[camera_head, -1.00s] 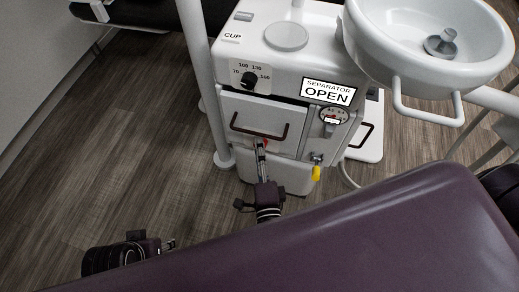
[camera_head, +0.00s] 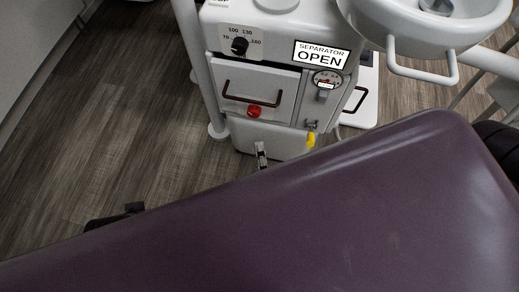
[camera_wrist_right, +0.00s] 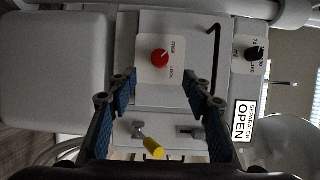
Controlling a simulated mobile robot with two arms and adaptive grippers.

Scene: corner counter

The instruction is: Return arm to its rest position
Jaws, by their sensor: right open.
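My right gripper (camera_head: 261,155) shows only its tip above the purple pad's edge, just below the white cabinet's red knob (camera_head: 254,111). In the right wrist view my right gripper (camera_wrist_right: 158,78) is open and empty. Its two blue-padded fingers stand apart, with the red knob (camera_wrist_right: 160,55) in line between them, on a plate marked FREE and LOCK. The fingers do not clasp the knob.
The purple pad (camera_head: 300,225) fills the lower foreground. The cabinet carries a drawer handle (camera_head: 250,93), a yellow-tipped lever (camera_head: 311,140), a dial (camera_head: 239,46) and a "SEPARATOR OPEN" sign (camera_head: 321,55). A white basin (camera_head: 410,25) stands at upper right. Bare floor (camera_head: 110,110) lies left.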

